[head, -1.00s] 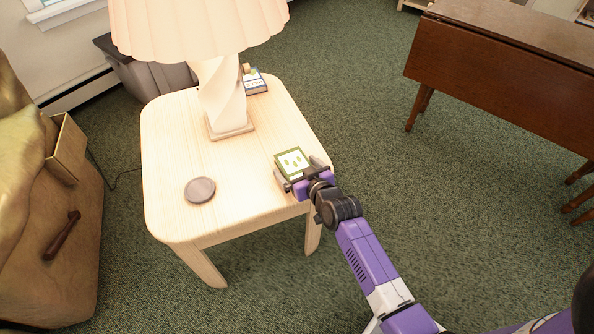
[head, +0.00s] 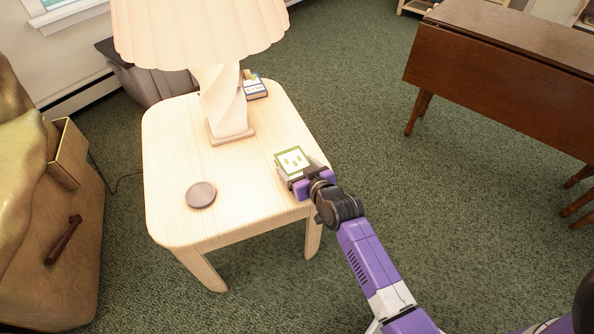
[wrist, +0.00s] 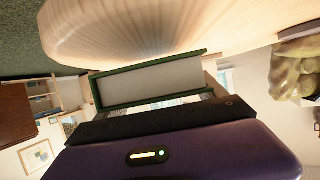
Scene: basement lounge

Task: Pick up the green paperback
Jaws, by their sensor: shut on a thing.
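The green paperback (head: 293,160) has a green cover with a pale panel and small green marks. It is at the right edge of the light wooden side table (head: 170,130) in the head view. My gripper (head: 304,179) is shut on its near end. In the wrist view the book (wrist: 150,82) shows its white page edges between green covers, just beyond the dark gripper bar. The fingertips are mostly hidden. I cannot tell whether the book touches the tabletop.
A lamp (head: 228,100) with a pleated shade stands on the table. A round grey disc (head: 201,194) lies at the front left, and another book (head: 255,88) lies behind the lamp. A dark wooden drop-leaf table (head: 500,80) stands at right, with open carpet between.

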